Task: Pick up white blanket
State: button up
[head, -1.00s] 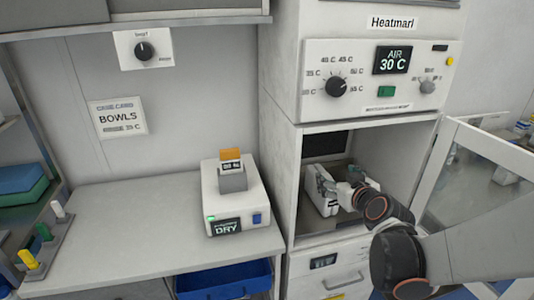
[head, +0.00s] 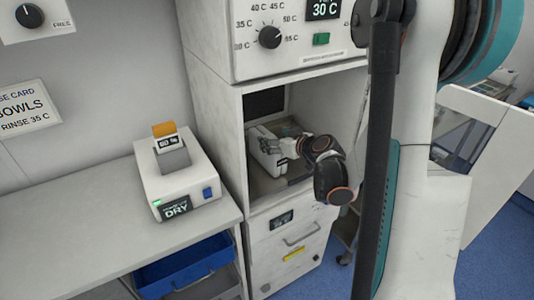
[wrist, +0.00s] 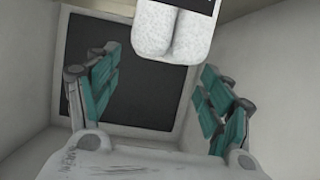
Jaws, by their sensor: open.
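A white folded thing with rounded ends and a dark label, which looks like the white blanket (wrist: 165,38), shows at the top of the wrist view, cut off by the frame edge. In the head view a white block-like thing, probably the same blanket (head: 268,163), stands inside the open warming compartment, left of my gripper (head: 287,145). In the wrist view my gripper (wrist: 159,72) has its teal-padded fingers spread wide, with nothing held between them. The blanket appears beyond the fingertips. Whether a finger touches it I cannot tell.
The compartment (head: 231,130) has close side walls and a dark back panel (wrist: 135,85). Its glass door (head: 470,140) stands open at the right. A drawer unit (head: 290,250) is below. A white DRY device (head: 185,175) sits on the left counter, above a blue bin (head: 188,270).

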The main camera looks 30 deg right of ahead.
aim_at(268, 137)
jog(key=shift+f+b+x, duration=0.2)
jog(key=shift+b+x, duration=0.95)
jog(key=shift+x, duration=1.95)
jog(key=shift+s+d+r, duration=0.1)
jog(key=shift+s, duration=0.05)
grip_shut()
